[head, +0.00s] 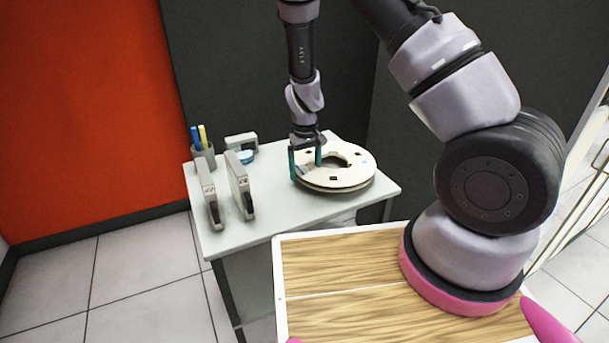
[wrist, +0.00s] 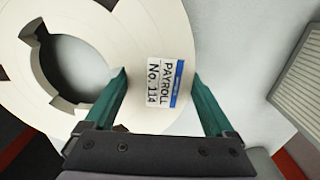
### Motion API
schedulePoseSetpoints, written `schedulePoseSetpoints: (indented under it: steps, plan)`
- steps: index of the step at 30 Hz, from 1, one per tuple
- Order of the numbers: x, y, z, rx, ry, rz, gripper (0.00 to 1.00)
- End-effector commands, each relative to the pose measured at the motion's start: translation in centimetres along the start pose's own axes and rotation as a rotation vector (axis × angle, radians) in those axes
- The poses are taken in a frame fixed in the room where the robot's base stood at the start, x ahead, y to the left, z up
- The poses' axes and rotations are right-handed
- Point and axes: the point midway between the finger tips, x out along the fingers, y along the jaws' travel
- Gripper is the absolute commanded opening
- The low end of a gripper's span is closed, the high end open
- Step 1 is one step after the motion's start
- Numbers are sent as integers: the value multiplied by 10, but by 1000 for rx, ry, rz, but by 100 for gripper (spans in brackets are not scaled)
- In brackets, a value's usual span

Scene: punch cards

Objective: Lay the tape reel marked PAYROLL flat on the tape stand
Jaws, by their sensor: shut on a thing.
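The cream tape reel (head: 350,179) is level over the right part of the white table in the head view. In the wrist view the reel (wrist: 22,70) fills the left, with a label reading PAYROLL No. 114 (wrist: 165,83). My gripper (head: 305,165) points down at the reel's left side. In the wrist view my gripper (wrist: 158,77) is shut on the reel's band, one teal finger at the central hole and the other at the outer edge. I cannot make out a separate tape stand; whether the reel touches anything beneath is hidden.
Two upright grey cases (head: 209,194) (head: 240,185) stand at the left of the white table (head: 275,222). Behind them are a pen cup (head: 204,158), a small blue item (head: 245,157) and a grey box (head: 241,142). A wood-topped surface (head: 340,265) is nearer.

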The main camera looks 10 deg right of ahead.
Motion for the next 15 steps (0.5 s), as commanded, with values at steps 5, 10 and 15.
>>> schedulePoseSetpoints:
  steps: [5, 10, 15]
  plan:
    - [20, 0, 0, 0, -1, 0, 0]
    - [21, 0, 0, -1, 0, 0, 0]
    - [22, 0, 0, 0, 0, 0, 0]
